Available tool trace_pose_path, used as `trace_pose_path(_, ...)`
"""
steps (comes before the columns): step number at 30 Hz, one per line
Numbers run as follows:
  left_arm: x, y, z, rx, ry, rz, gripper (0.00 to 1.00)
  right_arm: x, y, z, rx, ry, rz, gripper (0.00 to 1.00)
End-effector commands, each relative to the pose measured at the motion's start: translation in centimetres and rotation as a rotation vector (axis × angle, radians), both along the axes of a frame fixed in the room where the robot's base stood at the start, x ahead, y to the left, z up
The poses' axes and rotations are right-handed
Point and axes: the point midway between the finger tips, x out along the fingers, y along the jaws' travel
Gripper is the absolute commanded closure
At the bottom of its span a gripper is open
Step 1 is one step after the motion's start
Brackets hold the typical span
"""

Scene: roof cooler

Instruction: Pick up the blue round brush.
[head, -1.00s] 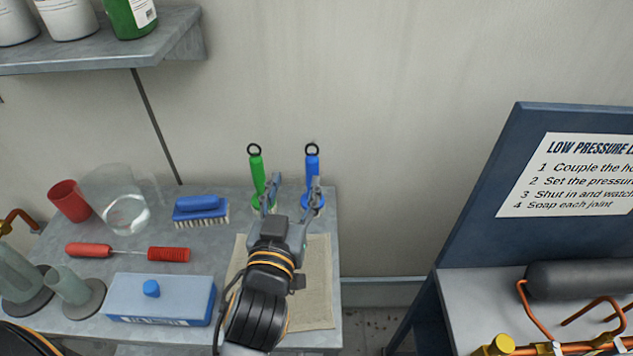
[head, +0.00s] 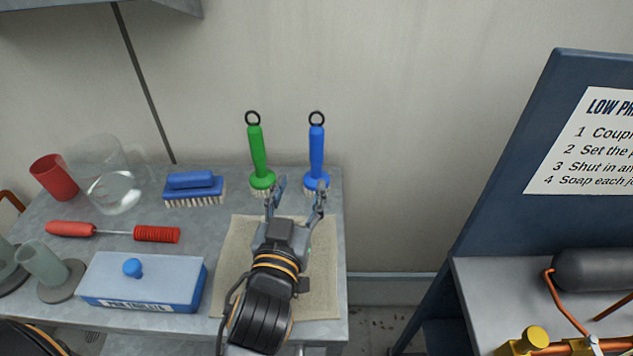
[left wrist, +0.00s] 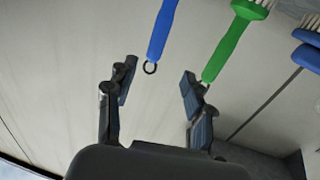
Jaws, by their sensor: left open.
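The blue round brush (head: 317,150) stands upright, bristles down, at the back right of the grey bench in the head view, a black ring on top. In the left wrist view its blue handle (left wrist: 162,30) and ring show just beyond the space between my fingers, nearer the left one. My left gripper (head: 298,190) is open and empty; its right finger overlaps the brush's base in the head view, but I cannot tell contact. A similar green brush (head: 257,150) stands to the left; it also shows in the left wrist view (left wrist: 232,40). My right gripper is not in view.
A blue scrub brush (head: 193,188), clear jug (head: 112,185), red cup (head: 54,177), red-handled brush (head: 70,229) and blue-white box (head: 145,278) fill the bench's left. A beige mat (head: 322,270) lies under my arm. A dark sign board (head: 520,130) stands right.

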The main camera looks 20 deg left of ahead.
Motion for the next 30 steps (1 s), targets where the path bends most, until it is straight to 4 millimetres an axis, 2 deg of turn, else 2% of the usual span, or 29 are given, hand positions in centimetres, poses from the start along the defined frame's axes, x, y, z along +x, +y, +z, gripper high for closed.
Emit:
trace_pose_path(1, 0.0, 0.0, -1.0, 0.0, 0.0, 0.0, 0.47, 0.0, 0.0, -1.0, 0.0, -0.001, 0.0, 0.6)
trace_pose_path(7, 0.8, 0.1, -1.0, 0.002, -0.002, -0.001, 0.47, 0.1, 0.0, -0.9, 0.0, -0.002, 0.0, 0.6)
trace_pose_path(18, 7.2, 0.8, -0.8, 0.003, -0.003, 0.0, 0.47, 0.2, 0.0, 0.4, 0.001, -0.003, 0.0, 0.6)
trace_pose_path(26, 9.0, 1.0, -0.7, 0.0, -0.001, 0.0, 0.47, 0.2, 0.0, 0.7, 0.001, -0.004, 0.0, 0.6)
trace_pose_path(30, 11.0, 1.0, -0.2, 0.002, -0.002, 0.0, 0.47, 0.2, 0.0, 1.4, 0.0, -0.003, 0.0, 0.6)
